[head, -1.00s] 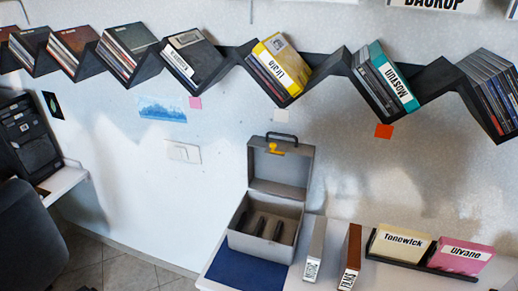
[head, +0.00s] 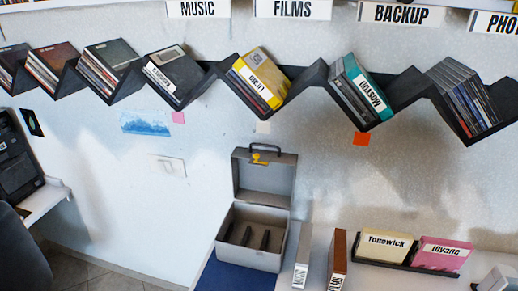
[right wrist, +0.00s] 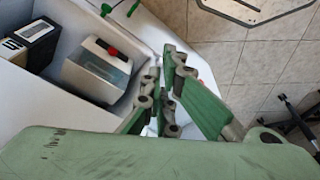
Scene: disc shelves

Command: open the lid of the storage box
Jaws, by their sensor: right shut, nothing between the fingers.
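The grey storage box (head: 274,260) stands on the blue mat at the left of the white table. Its lid (head: 264,182) is open and stands upright at the back, with a dark handle on top and a yellow latch. The inside shows dark dividers and looks empty. My right gripper (right wrist: 165,95) is shut and empty in the right wrist view. It is not in the head view, and the storage box cannot be made out for certain in the wrist view. My left gripper is in neither view.
A blue mat (head: 228,277) lies under the box. Upright cases marked MUSIC (head: 302,262) and FILMS (head: 337,262) stand right of it. A black rack (head: 408,266) holds a cream and a pink case. A pale box with a red knob (right wrist: 97,72) is near my right gripper.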

